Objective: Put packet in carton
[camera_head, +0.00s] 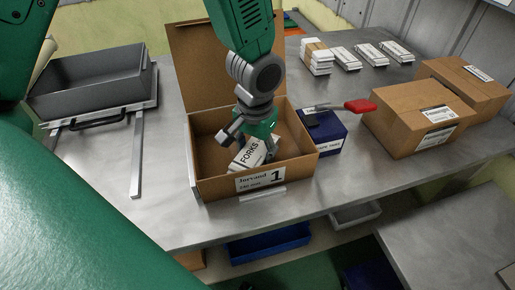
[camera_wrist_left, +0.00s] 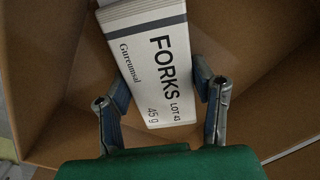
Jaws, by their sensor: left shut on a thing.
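A white packet labelled FORKS (camera_head: 246,156) is inside the open cardboard carton (camera_head: 214,186) marked 1. My left gripper (camera_head: 245,138) reaches down into the carton and is shut on the packet. In the left wrist view the packet (camera_wrist_left: 150,62) lies between the two fingers of the left gripper (camera_wrist_left: 160,98), with brown carton walls around it. I cannot tell whether the packet touches the carton floor. My right gripper is not in view.
A dark blue box (camera_head: 325,135) with a red-handled tool (camera_head: 358,106) on it stands just right of the carton. Closed cardboard boxes (camera_head: 400,112) stand further right. Several white packets (camera_head: 345,57) lie at the back. A grey tray (camera_head: 92,88) is at left.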

